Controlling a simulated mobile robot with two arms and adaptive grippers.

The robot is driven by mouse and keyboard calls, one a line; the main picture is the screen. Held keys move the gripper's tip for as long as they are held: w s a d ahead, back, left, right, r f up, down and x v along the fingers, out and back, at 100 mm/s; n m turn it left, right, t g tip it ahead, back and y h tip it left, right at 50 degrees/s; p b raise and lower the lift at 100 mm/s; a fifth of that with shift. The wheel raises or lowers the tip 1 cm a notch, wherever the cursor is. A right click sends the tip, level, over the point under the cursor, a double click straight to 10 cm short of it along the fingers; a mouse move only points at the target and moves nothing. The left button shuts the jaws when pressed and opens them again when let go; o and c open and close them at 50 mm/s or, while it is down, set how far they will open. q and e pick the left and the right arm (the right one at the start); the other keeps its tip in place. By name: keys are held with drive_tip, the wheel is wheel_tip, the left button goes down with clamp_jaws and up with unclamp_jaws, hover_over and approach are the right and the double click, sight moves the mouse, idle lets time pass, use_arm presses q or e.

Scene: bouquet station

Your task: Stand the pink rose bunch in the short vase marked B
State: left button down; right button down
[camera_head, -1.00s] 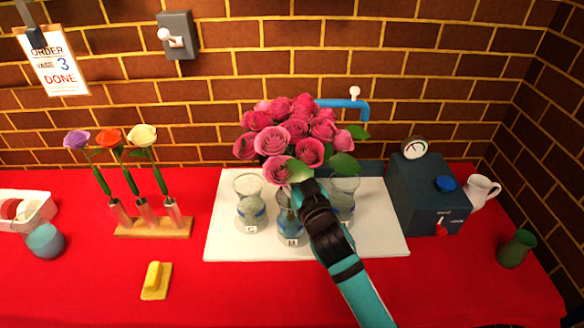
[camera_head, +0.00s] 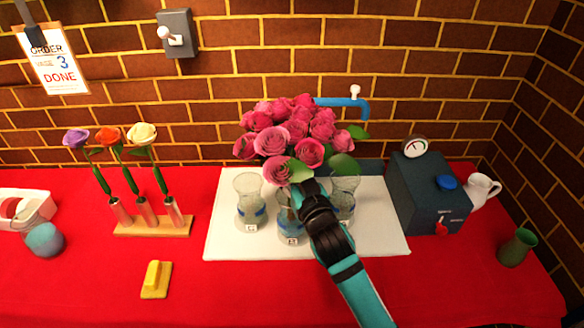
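The pink rose bunch (camera_head: 289,135) stands upright over the middle vase, with its stems hidden behind my gripper and the leaves. The middle vase (camera_head: 291,233) carries a label that looks like B. Whether the stems are inside its mouth cannot be seen. A glass vase (camera_head: 250,205) marked C stands to its left, and another vase (camera_head: 345,192) stands to its right, partly covered by my arm. My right gripper (camera_head: 300,188) is just below the blooms at the middle vase; its fingers are hidden by the wrist and flowers. My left gripper is not in view.
The vases stand on a white mat (camera_head: 222,246). A wooden rack (camera_head: 155,228) with single flowers in tubes is at left. A yellow block (camera_head: 155,280) lies in front. A dark box (camera_head: 430,190) with a gauge stands at right.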

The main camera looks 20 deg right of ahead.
drive_tip(key=shift+f, duration=0.2)
idle(0.3)
drive_tip(key=c, duration=1.1)
unclamp_jaws()
drive_tip(key=shift+c, duration=0.2)
drive_tip(key=shift+f, duration=0.1)
drive_tip(key=shift+s, duration=0.1)
drive_tip(key=s, duration=1.2)
drive_tip(key=shift+d, duration=0.25)
